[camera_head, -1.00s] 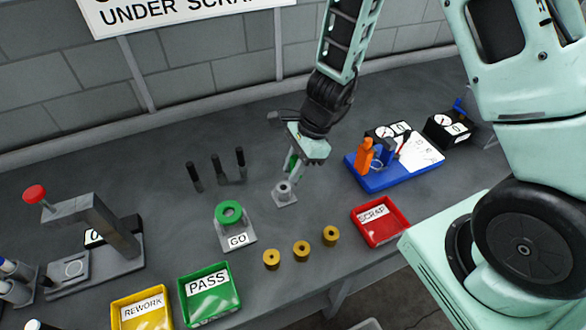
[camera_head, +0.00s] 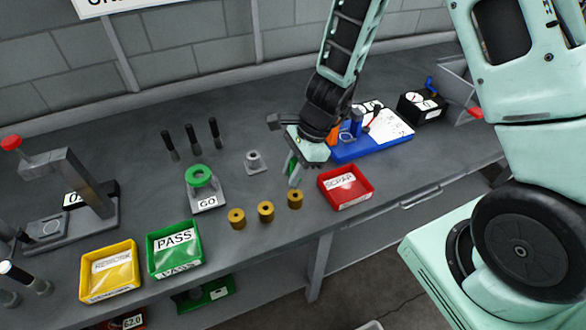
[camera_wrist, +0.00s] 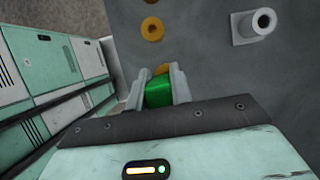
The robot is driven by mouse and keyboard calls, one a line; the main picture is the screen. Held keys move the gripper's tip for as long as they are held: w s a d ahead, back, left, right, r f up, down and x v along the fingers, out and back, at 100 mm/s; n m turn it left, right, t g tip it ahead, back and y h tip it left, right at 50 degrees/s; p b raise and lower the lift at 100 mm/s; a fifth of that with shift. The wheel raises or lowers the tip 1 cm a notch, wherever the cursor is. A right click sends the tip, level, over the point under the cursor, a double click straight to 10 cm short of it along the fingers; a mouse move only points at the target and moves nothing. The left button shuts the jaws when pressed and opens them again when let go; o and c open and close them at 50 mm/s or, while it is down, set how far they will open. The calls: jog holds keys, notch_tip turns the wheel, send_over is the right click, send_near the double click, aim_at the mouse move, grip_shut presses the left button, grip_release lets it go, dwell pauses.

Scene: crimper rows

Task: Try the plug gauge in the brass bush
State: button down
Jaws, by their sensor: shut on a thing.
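My gripper (camera_head: 295,175) is shut on the plug gauge, whose green handle (camera_wrist: 159,92) shows between the two fingers in the wrist view. Its lower end is hidden. Three brass bushes stand in a row on the bench: left (camera_head: 237,218), middle (camera_head: 266,212) and right (camera_head: 295,199). My gripper is just behind and above the right bush in the head view. In the wrist view that bush (camera_wrist: 162,69) is partly covered by the handle. I cannot tell whether the gauge touches it.
A grey holder (camera_head: 254,163) stands empty, left of my gripper. A green GO ring (camera_head: 199,176) sits on its stand. The red SCRAP tray (camera_head: 346,188) is close on the right. Green PASS (camera_head: 174,250) and yellow REWORK (camera_head: 110,272) trays are at front left.

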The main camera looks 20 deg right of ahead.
jog(key=shift+f+b, duration=0.35)
jog(key=shift+f, duration=0.3)
jog(key=shift+f+b, duration=1.8)
jog(key=shift+f, duration=0.05)
dwell(1.7)
jog(key=shift+r, duration=0.15)
dwell(0.6)
jog(key=shift+r+p, duration=3.35)
jog(key=shift+r, duration=0.15)
